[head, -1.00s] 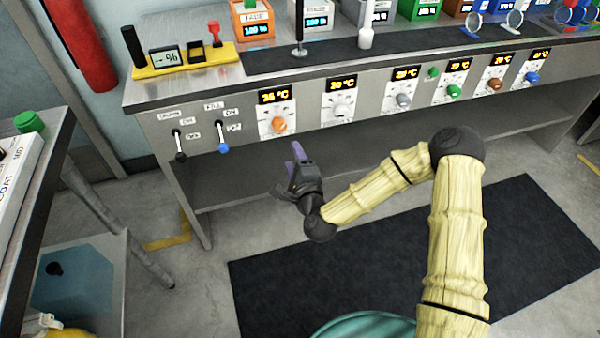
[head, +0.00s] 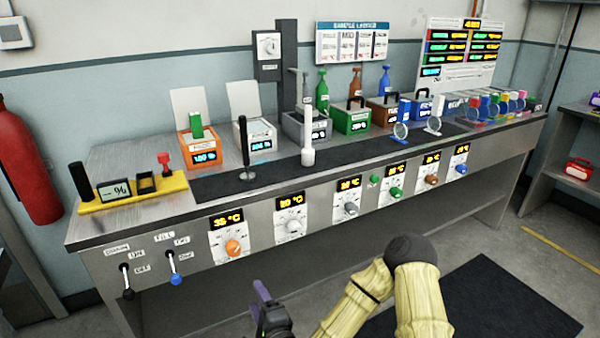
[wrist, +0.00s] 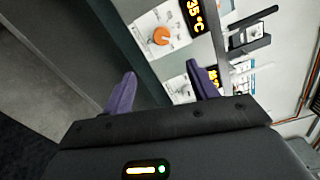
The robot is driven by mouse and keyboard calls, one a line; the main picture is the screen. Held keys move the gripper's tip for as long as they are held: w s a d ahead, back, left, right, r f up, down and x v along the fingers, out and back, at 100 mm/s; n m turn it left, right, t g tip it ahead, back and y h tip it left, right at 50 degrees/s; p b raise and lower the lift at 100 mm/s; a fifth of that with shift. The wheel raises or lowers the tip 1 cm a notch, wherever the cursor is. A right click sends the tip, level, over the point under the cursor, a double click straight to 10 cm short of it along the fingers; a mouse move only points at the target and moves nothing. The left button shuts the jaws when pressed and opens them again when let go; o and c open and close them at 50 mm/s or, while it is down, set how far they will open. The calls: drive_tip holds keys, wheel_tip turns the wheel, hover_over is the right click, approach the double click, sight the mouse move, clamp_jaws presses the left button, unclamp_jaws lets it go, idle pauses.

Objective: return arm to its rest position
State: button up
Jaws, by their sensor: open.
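My gripper (head: 262,296) is low in front of the bench, at the bottom of the head view, below the orange knob (head: 233,247). Its purple fingers stand apart with nothing between them in the wrist view (wrist: 163,90). In the wrist view the orange knob (wrist: 161,36) and its 35 °C display (wrist: 194,16) lie beyond the fingers, apart from them. My arm's pale yellow links run from the gripper to the right, bent at a dark joint. The lower part of the gripper is cut off in the head view.
The steel bench (head: 130,215) carries several colored module boxes, including an orange one (head: 199,148) and a green one (head: 352,122). Black and blue levers (head: 172,268) and several knobs stick out of its front. A fire extinguisher (head: 28,165) hangs at left. A dark floor mat (head: 490,305) is clear.

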drive_tip(key=s+d+f+n+g+h, duration=0.25)
drive_tip(key=d+n+g+h, duration=0.4)
drive_tip(key=d+n, duration=0.7)
drive_tip(key=s+d+r+g+h, duration=0.1)
drive_tip(key=s+d+r+g, duration=0.3)
drive_tip(key=d, duration=0.4)
drive_tip(key=s+d+r+g+h, duration=0.2)
drive_tip(key=s+d+r, duration=0.3)
drive_tip(key=s+d, duration=0.25)
drive_tip(key=w+p+v, duration=0.3)
drive_tip(key=p+v, duration=1.1)
drive_tip(key=w+r+p+v, duration=0.1)
drive_tip(key=w+p+v, duration=0.2)
drive_tip(key=p+v, duration=1)
drive_tip(key=shift+w+r+n+p, duration=0.35)
drive_tip(key=shift+r+p, duration=0.15)
drive_tip(key=shift+p, duration=0.35)
